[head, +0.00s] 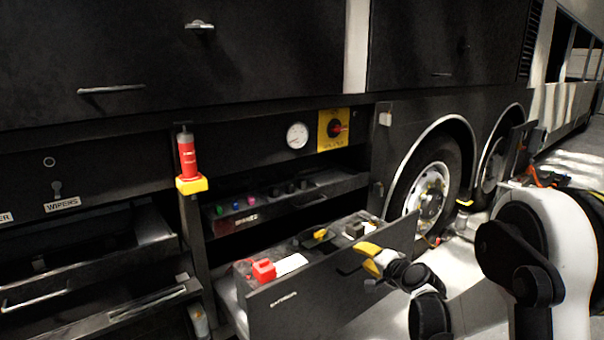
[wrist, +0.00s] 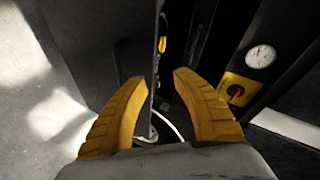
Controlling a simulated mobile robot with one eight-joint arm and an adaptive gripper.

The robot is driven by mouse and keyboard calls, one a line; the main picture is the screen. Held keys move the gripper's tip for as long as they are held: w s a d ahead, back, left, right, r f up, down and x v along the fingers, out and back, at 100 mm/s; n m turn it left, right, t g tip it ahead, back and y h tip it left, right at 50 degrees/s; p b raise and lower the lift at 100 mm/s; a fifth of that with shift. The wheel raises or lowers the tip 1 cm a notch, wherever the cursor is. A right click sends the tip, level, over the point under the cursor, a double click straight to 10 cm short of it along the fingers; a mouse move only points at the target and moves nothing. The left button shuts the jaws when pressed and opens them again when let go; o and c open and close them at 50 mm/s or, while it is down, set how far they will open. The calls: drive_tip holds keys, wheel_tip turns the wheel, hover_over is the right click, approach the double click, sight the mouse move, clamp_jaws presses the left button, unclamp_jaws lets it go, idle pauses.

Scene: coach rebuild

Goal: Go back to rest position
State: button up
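My gripper (head: 366,258) has yellow fingers and is just in front of the open drawer's dark front panel (head: 320,295), near its right part. In the wrist view my gripper (wrist: 158,76) has its two ridged yellow fingers spread, with nothing held between them. A dark upright panel edge and a thin pale cable (wrist: 172,127) show beyond the gap. I cannot tell from the head view whether a finger touches the drawer front.
The pulled-out drawer holds a red block (head: 264,270) and dark parts. A red cylinder on a yellow base (head: 187,160) stands left. A gauge (head: 297,135) and red switch on a yellow plate (head: 334,129) sit above. Coach wheels (head: 430,190) are behind my arm. Open floor lies left in the wrist view.

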drive_tip(key=s+a+r+n+g+h, duration=0.1)
drive_tip(key=s+a+r+n+g, duration=0.15)
drive_tip(key=s+r, duration=0.45)
drive_tip(key=s+a+r+n+g, duration=0.1)
drive_tip(key=s+r+n, duration=0.15)
drive_tip(key=s, duration=0.75)
drive_tip(key=s+d+f+n+g+h, duration=0.1)
drive_tip(key=s+n, duration=0.1)
drive_tip(key=s, duration=0.9)
drive_tip(key=s+d+f+n+g+h, duration=0.1)
drive_tip(key=s+d+f+n+h, duration=0.1)
drive_tip(key=s, duration=0.8)
drive_tip(key=shift+s+d+n, duration=0.25)
drive_tip(key=shift+s+n, duration=0.15)
